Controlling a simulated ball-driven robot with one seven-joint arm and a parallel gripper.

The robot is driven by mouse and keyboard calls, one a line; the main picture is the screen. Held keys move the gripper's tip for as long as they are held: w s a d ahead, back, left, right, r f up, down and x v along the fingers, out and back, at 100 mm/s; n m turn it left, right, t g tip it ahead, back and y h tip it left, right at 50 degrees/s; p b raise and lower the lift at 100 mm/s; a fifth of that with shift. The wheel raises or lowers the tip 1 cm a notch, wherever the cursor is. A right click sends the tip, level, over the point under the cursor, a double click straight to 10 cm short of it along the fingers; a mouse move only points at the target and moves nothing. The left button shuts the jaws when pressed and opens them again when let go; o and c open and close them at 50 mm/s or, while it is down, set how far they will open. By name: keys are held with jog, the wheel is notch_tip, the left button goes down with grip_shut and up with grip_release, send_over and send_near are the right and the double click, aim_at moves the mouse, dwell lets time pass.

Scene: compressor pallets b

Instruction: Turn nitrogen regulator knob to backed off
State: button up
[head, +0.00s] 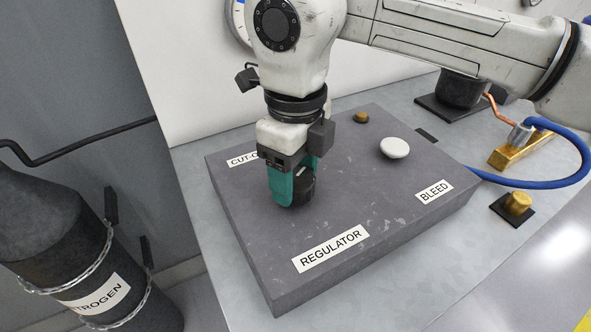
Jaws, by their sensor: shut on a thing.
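A dark grey panel block (352,207) lies on the bench with labels reading REGULATOR (331,249), BLEED (434,192) and a partly hidden CUT-O... label (243,158). My gripper (294,195), with teal fingers, points down onto the panel above the REGULATOR label. It is shut on a black knob (304,188), the regulator knob, which shows at the right of the fingers. The fingers hide much of the knob, and I cannot read its turn position.
A white round knob (394,148) and a small brass knob (361,117) stand behind on the panel. A dark cylinder labelled ...TROGEN (72,250) stands chained at the left. A gauge (238,20) is partly hidden.

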aim_at(295, 177)
jog(key=shift+n, duration=0.3)
jog(key=n+p, duration=0.2)
jog(key=n, duration=0.3)
jog(key=shift+r, duration=0.15)
jog(key=n+p, duration=0.1)
jog(key=n, duration=0.5)
jog(key=shift+p, duration=0.4)
jog(key=shift+n, duration=0.4)
jog(key=o, duration=1.1)
jog(key=shift+c, duration=0.2)
notch_tip(295, 177, up, 11)
jog(key=shift+f, duration=0.2)
jog(key=shift+p, duration=0.35)
